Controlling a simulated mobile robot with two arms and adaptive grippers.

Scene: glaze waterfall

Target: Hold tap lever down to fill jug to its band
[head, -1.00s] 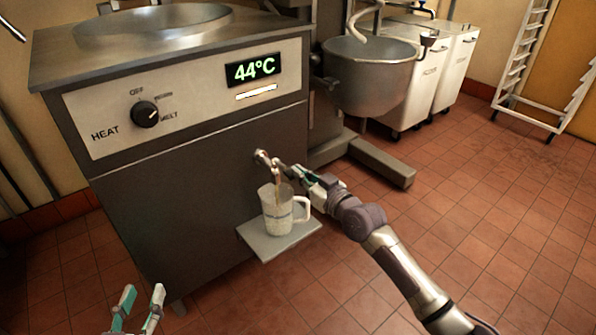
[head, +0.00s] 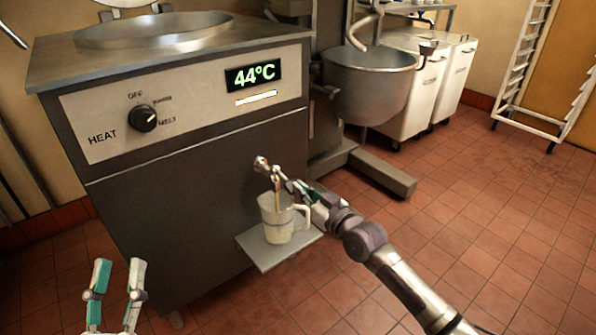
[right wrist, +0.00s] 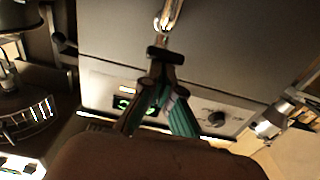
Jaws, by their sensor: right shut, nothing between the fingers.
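The pale translucent jug (head: 272,232), its handle to the right, stands upright on the small shelf (head: 262,255) under the tap (head: 262,165). A thin brownish stream (head: 276,182) runs from the tap into the jug. A band crosses the jug's side; the level against it is too small to read. My right gripper (head: 294,187) is shut and empty beside the tap. In the right wrist view its fingertips (right wrist: 165,68) are at the dark tap lever (right wrist: 165,54); I cannot tell if they touch. My left gripper (head: 117,270) is open and empty, left of the shelf.
The tap is on the front of a metal tank (head: 185,205) with a heat knob (head: 142,118) and a 44°C display (head: 253,74). A mixer bowl (head: 368,88) and white bins (head: 425,85) stand behind right. The tiled floor (head: 470,200) at right is clear.

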